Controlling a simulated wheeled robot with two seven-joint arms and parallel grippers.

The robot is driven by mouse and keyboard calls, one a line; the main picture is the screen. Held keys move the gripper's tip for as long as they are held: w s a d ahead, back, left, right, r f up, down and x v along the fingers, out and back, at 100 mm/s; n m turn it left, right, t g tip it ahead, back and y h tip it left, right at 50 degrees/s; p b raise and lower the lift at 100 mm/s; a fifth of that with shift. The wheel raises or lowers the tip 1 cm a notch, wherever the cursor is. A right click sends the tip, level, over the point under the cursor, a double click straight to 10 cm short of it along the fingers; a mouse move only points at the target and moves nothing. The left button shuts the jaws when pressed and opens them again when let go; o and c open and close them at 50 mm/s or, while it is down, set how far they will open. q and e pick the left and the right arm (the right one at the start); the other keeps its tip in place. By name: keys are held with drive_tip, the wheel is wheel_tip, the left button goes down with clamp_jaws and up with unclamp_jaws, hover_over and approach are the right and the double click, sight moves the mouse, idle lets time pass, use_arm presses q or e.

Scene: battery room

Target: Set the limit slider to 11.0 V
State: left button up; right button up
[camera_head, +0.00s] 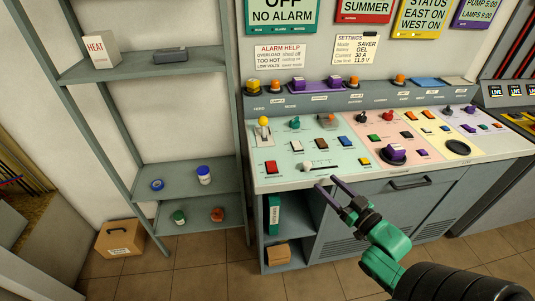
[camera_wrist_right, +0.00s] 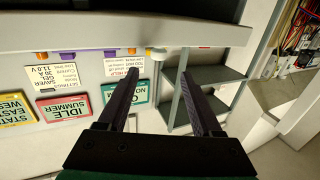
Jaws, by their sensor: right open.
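The slider (camera_head: 308,167), with a small white knob at the left of a dark slot, is near the front left edge of the sloped console (camera_head: 350,175). Its scale is too small to read. A settings card (camera_head: 356,49) on the wall reads low limit 11.0 V; it also shows upside down in the right wrist view (camera_wrist_right: 52,78). My right gripper (camera_head: 327,182) is open and empty, in front of the console's front edge, just below and right of the slider in the picture. Its two fingers (camera_wrist_right: 160,78) are spread apart in the wrist view. My left gripper is out of view.
A red button (camera_head: 271,167) lies left of the slider and a yellow one (camera_head: 364,161) right of it. A purple knob (camera_head: 395,153) stands farther right. A drawer handle (camera_head: 410,182) juts from the front. Grey shelves (camera_head: 165,67) stand at the left.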

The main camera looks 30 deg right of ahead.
sight(305, 162)
drive_tip(key=w, duration=1.3)
drive_tip(key=shift+w+a+p, duration=0.25)
drive_tip(key=shift+w+p, duration=0.1)
drive_tip(key=shift+p, duration=0.05)
clamp_jaws()
idle(0.6)
